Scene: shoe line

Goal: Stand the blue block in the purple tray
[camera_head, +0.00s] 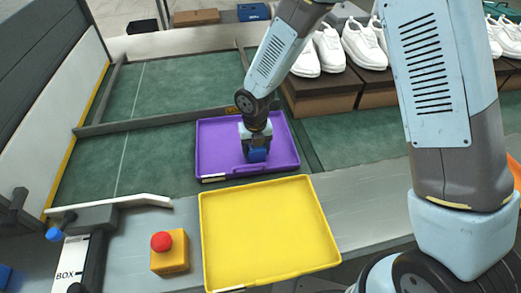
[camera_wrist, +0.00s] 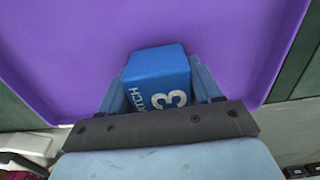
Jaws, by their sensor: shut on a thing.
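The purple tray (camera_head: 217,150) lies on the green belt, beyond the yellow tray in the head view. My gripper (camera_head: 257,150) is over the middle of the purple tray and points down. It is shut on the blue block (camera_head: 257,155), which shows white lettering and a "3" in the wrist view (camera_wrist: 158,75). The block is between the two fingers, with the purple tray floor (camera_wrist: 70,60) behind it. I cannot tell whether the block's lower end touches the tray floor.
A yellow tray (camera_head: 265,235) lies in front of the purple one. A red button on a yellow box (camera_head: 169,252) stands to its left. White shoes on brown boxes (camera_head: 322,95) stand at the right behind. A metal divider (camera_head: 155,121) runs left of the purple tray.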

